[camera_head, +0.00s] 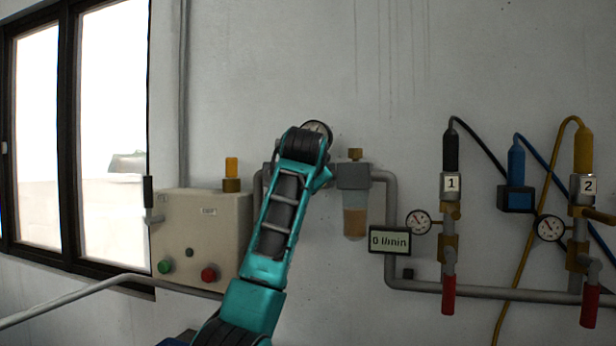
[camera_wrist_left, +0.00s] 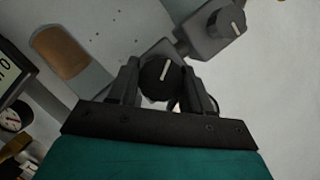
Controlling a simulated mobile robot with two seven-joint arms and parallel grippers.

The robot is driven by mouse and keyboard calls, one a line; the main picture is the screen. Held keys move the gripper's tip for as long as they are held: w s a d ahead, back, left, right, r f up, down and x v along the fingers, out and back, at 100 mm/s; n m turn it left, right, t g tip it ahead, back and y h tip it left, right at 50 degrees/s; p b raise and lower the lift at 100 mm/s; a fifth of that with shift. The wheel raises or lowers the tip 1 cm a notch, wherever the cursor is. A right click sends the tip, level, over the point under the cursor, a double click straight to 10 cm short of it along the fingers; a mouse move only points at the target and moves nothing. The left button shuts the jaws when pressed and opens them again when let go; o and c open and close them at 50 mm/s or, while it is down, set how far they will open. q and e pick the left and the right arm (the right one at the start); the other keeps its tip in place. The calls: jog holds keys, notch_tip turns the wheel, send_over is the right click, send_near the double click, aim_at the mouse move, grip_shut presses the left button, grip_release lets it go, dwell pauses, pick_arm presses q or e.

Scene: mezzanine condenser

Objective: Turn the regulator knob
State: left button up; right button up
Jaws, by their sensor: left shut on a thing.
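A round black knob (camera_wrist_left: 161,82) with a white pointer line sits between the fingers of my left gripper (camera_wrist_left: 163,88) in the left wrist view. The fingers are shut on its sides. The white line leans slightly right of upright in that view. In the head view my teal left arm reaches up to the wall fixture and hides the knob and the fingers. A round gauge (camera_head: 318,128) shows partly above my wrist. My right gripper is not in view.
A second dark knob (camera_wrist_left: 227,21) with a white line is close by at the upper right. A filter bowl (camera_head: 355,222) and a flow display (camera_head: 390,240) reading 0 l/min are just right of my arm. A beige control box (camera_head: 200,235) stands left.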

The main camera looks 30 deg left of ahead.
pick_arm(q)
jog(key=o, duration=1)
jog(key=shift+s+d, duration=0.1)
jog(key=b+v, duration=0.2)
jog(key=v, duration=1)
jog(key=shift+s+d+r, duration=0.1)
jog(key=shift+s, duration=0.25)
